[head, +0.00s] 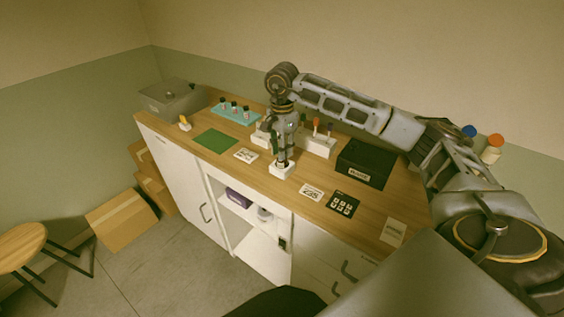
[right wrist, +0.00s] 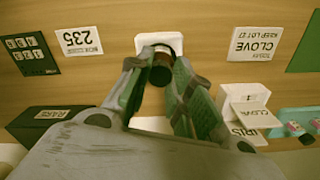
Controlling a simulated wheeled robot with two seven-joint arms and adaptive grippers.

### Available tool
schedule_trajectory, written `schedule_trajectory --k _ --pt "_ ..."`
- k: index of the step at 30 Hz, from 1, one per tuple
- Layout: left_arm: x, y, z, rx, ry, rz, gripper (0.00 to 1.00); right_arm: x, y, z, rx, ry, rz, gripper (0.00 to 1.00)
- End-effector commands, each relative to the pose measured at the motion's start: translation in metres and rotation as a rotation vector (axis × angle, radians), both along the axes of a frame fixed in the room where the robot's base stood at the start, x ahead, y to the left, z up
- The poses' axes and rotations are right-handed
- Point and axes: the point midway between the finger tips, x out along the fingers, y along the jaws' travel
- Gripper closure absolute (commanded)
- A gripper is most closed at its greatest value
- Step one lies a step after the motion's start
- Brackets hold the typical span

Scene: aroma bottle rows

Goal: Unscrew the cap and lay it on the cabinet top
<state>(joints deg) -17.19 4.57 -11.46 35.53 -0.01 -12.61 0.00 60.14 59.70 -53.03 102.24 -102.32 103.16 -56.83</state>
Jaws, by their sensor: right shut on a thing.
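My right gripper (head: 283,157) points down over a small white block (head: 282,171) on the wooden cabinet top (head: 372,208). In the right wrist view its green-padded fingers (right wrist: 160,74) are closed around a dark round cap or bottle top (right wrist: 161,72), with a brownish part showing beyond it. The white block also shows in the right wrist view (right wrist: 159,40), just behind the fingertips. I cannot tell whether the cap is still on a bottle, because the fingers hide what is below. My left gripper is not in view.
A green mat (head: 216,141) lies left, near a teal rack (head: 228,115) with dark-capped bottles. A black box (head: 362,166), a white bottle stand (head: 320,146) and a grey box (head: 180,100) stand at the back. A CLOVE card (head: 246,155) and a 235 card (head: 311,191) flank the block.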

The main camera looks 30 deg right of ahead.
Motion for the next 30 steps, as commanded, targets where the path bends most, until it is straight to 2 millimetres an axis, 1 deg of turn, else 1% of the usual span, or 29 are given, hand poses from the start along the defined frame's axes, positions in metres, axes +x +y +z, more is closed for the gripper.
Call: schedule_trajectory --k 30 --pt "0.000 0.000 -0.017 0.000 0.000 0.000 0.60 0.000 0.000 0.000 0.000 0.000 0.568 1.00"
